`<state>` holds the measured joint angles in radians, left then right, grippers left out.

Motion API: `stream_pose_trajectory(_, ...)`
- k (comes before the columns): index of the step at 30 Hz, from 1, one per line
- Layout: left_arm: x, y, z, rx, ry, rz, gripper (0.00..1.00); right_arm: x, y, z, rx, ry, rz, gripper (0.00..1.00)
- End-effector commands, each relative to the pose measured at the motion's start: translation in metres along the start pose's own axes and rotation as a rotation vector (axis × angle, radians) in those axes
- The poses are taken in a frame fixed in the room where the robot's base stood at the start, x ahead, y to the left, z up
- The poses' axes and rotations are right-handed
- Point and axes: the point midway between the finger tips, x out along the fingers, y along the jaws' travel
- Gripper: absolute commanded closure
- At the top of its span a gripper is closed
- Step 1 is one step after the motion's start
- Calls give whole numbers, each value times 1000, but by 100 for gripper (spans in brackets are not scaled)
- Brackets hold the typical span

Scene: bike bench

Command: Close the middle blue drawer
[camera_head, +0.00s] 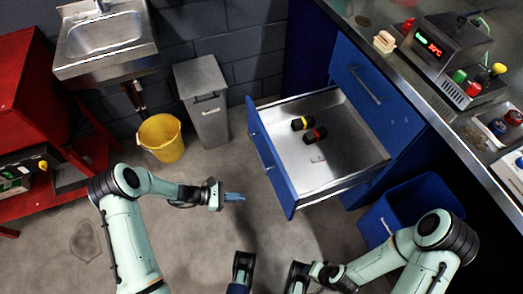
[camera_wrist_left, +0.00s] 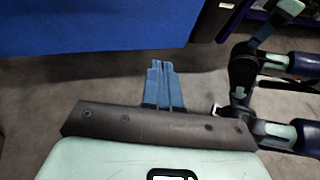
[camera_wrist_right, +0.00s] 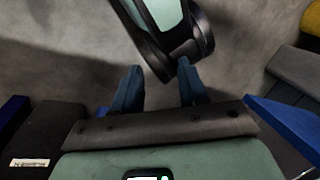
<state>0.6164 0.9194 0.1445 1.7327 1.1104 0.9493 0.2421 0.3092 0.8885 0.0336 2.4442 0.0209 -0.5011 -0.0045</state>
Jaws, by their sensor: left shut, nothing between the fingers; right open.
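The middle blue drawer (camera_head: 268,155) is pulled far out of the blue cabinet, its grey metal inside showing. Two dark items, one with yellow (camera_head: 302,123) and one with red (camera_head: 316,135), lie in it with a small pale piece. My left gripper (camera_head: 235,197) is shut and empty, to the left of the drawer front and apart from it. In the left wrist view its blue fingers (camera_wrist_left: 163,66) are together, below a wide blue panel.
A blue open container (camera_head: 425,195) stands below right of the drawer. A grey bin (camera_head: 204,105), yellow bucket (camera_head: 161,139) and sink (camera_head: 104,38) line the back wall. A red cabinet (camera_head: 35,80) is at left. Bare floor surrounds my left gripper.

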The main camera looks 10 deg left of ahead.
Motion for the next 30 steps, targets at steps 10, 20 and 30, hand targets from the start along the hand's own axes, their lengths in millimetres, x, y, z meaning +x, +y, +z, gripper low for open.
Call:
stream_pose_trajectory(10, -64, 90, 70, -59, -390, 268, 100, -4, -2, 7, -2, -21, -1, 57)
stream_pose_trajectory(20, -16, 104, 91, -59, -399, 266, 100, 2, 1, -1, 0, 2, 0, 57)
stream_pose_trajectory(30, 42, 122, 114, -58, -395, 268, 100, 11, 4, -15, 4, 40, 3, 57)
